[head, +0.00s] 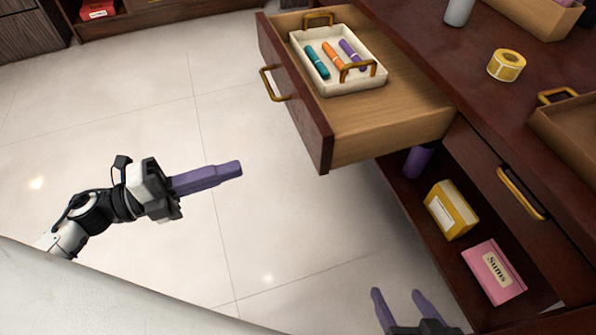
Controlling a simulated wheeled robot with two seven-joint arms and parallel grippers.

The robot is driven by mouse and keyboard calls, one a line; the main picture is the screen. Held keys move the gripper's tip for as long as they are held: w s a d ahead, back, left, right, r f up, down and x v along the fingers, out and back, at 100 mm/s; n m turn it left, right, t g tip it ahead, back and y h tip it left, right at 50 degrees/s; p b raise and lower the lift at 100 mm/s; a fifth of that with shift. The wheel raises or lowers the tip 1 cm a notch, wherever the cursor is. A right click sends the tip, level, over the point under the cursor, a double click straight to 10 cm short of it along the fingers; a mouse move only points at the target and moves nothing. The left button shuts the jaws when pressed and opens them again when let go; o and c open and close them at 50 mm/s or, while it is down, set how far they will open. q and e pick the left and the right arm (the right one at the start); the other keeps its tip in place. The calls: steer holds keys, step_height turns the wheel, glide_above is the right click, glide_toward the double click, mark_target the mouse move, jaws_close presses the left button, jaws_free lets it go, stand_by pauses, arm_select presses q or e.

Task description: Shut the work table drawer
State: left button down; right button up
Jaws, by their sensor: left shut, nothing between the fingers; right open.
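The work table drawer (400,127) is pulled far out of the dark red-brown table (410,40). Its front panel (294,95) faces left and carries a brass handle (272,84). A white tray (340,88) with brass handles sits inside, holding teal, orange and purple markers. My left gripper (238,168) is shut and empty, its purple fingers pointing right, left of and nearer than the drawer front, apart from it. My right gripper (396,300) is open at the bottom edge, below the drawer and apart from it.
A second drawer with a brass handle (521,193) is shut. The shelf below holds a yellow box (451,209), a pink box (493,271) and a purple item (418,160). A tape roll (506,65) lies on the table top. The tiled floor left of the drawer is clear.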

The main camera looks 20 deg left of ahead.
arm_select(q)
glide_toward(316, 150)
steer(key=shift+m+g, duration=0.3)
steer(key=x, duration=0.6)
steer(key=shift+w+d+r, duration=0.2)
